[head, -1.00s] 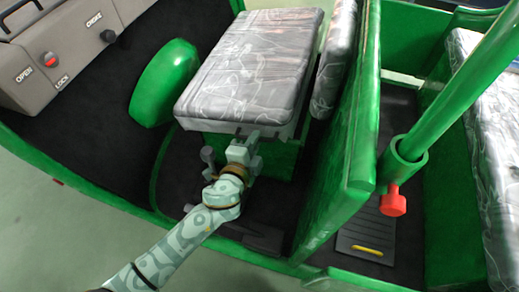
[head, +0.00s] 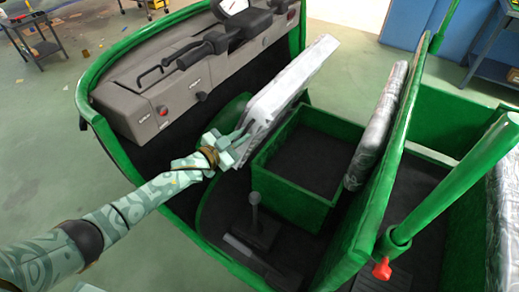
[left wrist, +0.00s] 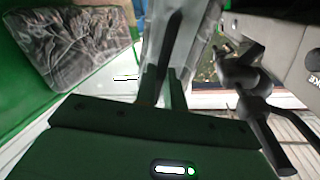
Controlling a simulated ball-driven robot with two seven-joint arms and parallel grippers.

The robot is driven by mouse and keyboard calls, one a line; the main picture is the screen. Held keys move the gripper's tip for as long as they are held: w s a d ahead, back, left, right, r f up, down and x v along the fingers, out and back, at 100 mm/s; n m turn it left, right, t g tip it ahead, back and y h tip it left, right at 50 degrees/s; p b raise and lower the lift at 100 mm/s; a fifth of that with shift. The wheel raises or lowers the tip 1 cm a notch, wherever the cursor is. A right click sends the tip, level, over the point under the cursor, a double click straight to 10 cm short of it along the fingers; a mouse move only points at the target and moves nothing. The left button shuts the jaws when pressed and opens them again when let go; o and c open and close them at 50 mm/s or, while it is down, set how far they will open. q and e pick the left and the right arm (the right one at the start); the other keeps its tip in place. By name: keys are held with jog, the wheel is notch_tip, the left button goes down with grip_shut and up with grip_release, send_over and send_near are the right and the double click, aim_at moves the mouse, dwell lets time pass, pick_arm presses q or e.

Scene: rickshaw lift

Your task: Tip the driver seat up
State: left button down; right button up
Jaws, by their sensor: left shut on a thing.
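The driver seat (head: 290,82) is tilted steeply up toward the dashboard, its pale underside edge facing my arm. Below it the green seat box (head: 295,175) stands open at the top with a dark inside. My left gripper (head: 232,142) is shut on the near edge of the driver seat. In the left wrist view my left gripper's fingers (left wrist: 163,88) meet the pale seat panel (left wrist: 190,40). My right gripper is not in view.
The seat backrest (head: 378,125) leans on the green partition (head: 385,160). A grey dashboard (head: 190,80) with handlebars stands beyond the seat. A floor lever (head: 255,210) rises in front of the box. A green post with a red knob (head: 381,269) is at right.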

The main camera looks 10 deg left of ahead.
pick_arm(q)
jog(key=w+a+n+b, duration=0.1)
jog(key=w+a+n, duration=0.1)
jog(key=a, duration=0.6)
jog(key=shift+w+r+n+t+h+b, duration=0.3)
jog(key=shift+r+n, duration=0.1)
jog(key=shift+n, duration=0.1)
jog(key=shift+d, duration=0.1)
jog(key=c, duration=1.5)
grip_release()
jog(key=p+v, duration=0.4)
jog(key=v, duration=1.2)
jog(key=shift+s, duration=0.15)
jog(key=shift+f, duration=0.15)
